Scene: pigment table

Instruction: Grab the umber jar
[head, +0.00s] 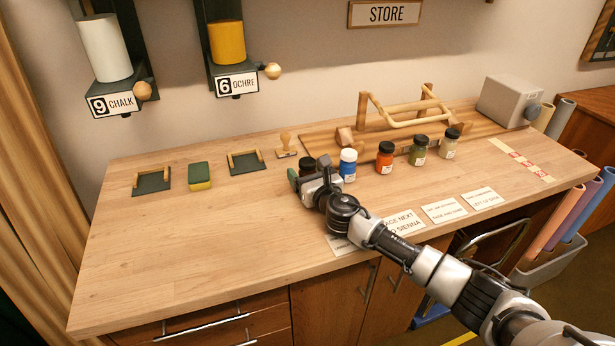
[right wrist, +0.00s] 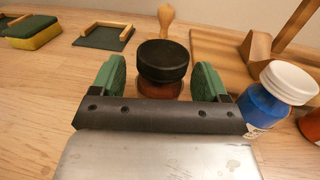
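The umber jar (right wrist: 162,72) has a black lid and a reddish-brown body. In the right wrist view it stands between the two green fingers of my right gripper (right wrist: 161,78), with small gaps visible on both sides. The gripper is open. In the head view my right gripper (head: 303,180) is at the back middle of the table, and the jar's dark lid (head: 307,162) shows just behind it; the rest of the jar is hidden. My left gripper is not in view.
A blue jar with a white lid (head: 348,165) stands close to the right of the gripper. Orange (head: 385,157), green (head: 418,150) and cream (head: 449,143) jars stand farther right. A wooden stamp (head: 286,143) and a sponge (head: 200,175) lie to the left. The table's front left is clear.

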